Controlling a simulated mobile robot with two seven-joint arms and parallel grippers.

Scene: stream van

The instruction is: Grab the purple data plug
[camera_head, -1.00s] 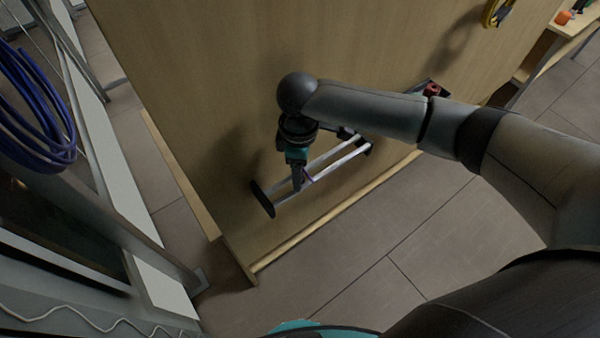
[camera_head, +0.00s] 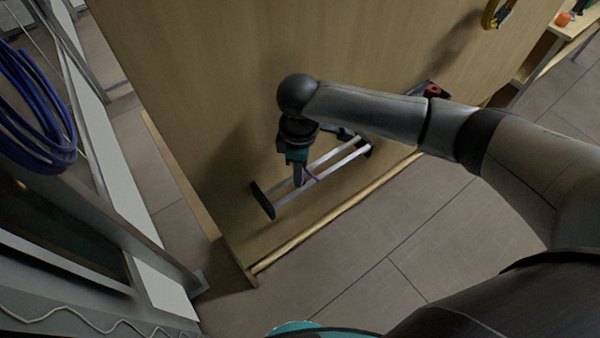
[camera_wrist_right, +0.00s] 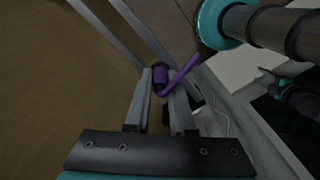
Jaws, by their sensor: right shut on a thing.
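The purple data plug (camera_wrist_right: 161,76) is between the fingertips of my right gripper (camera_wrist_right: 163,90) in the right wrist view, with a short purple cable bending off to the upper right. My right gripper is shut on it. In the head view my right gripper (camera_head: 299,178) points down at a rail holder (camera_head: 350,154) with two pale bars and dark end pieces on the wooden panel. Only a small bit of purple (camera_head: 311,176) shows beside the fingers there.
The wooden panel (camera_head: 190,70) stands behind the rails. A blue cable coil (camera_head: 35,115) hangs at the left by a grey metal frame. A red object (camera_head: 433,90) sits on the panel farther right. Tiled floor (camera_head: 370,240) is clear in front.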

